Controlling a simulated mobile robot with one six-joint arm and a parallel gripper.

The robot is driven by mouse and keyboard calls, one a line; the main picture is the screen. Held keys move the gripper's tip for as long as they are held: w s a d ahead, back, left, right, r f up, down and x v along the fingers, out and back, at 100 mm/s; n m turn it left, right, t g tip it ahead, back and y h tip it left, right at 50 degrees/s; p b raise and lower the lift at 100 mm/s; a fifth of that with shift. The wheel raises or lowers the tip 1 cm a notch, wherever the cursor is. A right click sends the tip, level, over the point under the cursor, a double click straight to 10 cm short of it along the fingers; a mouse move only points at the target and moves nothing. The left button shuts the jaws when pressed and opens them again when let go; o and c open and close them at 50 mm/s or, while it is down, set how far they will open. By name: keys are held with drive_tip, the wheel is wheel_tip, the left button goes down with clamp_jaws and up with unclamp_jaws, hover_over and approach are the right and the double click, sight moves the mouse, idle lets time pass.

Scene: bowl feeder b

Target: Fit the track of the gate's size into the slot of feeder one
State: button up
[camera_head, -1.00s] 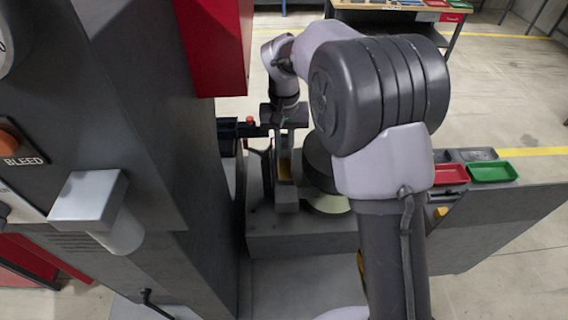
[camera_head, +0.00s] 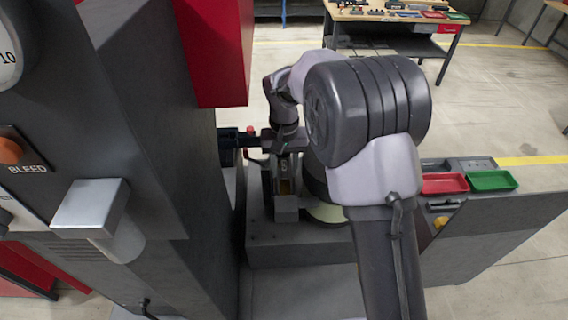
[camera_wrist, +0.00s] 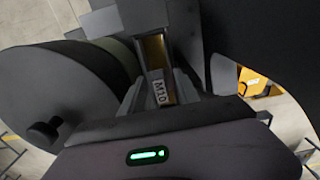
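A track (camera_wrist: 162,92) marked M10, with a brass-coloured channel, stands between the fingers of my gripper (camera_wrist: 162,100) in the wrist view. The fingers appear closed on its labelled end. In the head view my gripper (camera_head: 284,158) points down over the feeder, with the track (camera_head: 284,186) below it. The track's far end meets a grey block (camera_head: 286,208) on the feeder; how deep it sits in the slot is hidden. The dark round feeder bowl (camera_head: 314,180) is just right of it, partly behind my arm. It also shows in the wrist view (camera_wrist: 60,85).
A tall dark cabinet (camera_head: 150,130) with a red box (camera_head: 212,50) stands close on the left. Its dial (camera_head: 8,60) shows 10. A red tray (camera_head: 445,183) and a green tray (camera_head: 491,181) lie on the right. A workbench (camera_head: 395,14) stands behind on open floor.

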sight(285, 167)
wheel_tip(285, 167, up, 13)
drive_tip(key=s+d+r+m+t, duration=0.1)
drive_tip(key=s+d+r, duration=0.2)
drive_tip(key=s+r, duration=0.3)
drive_tip(key=s+d+m+t+y, duration=0.1)
drive_tip(key=s+d+t, duration=0.1)
drive_tip(key=s, duration=0.9)
drive_tip(key=s+d+f+m+t+y, duration=0.1)
drive_tip(key=s+d+m+t, duration=0.1)
drive_tip(key=s, duration=0.9)
drive_tip(key=shift+s+d+t, duration=0.15)
drive_tip(key=shift+s+t, duration=0.05)
drive_tip(key=shift+t, duration=0.2)
drive_tip(key=shift+f, duration=0.1)
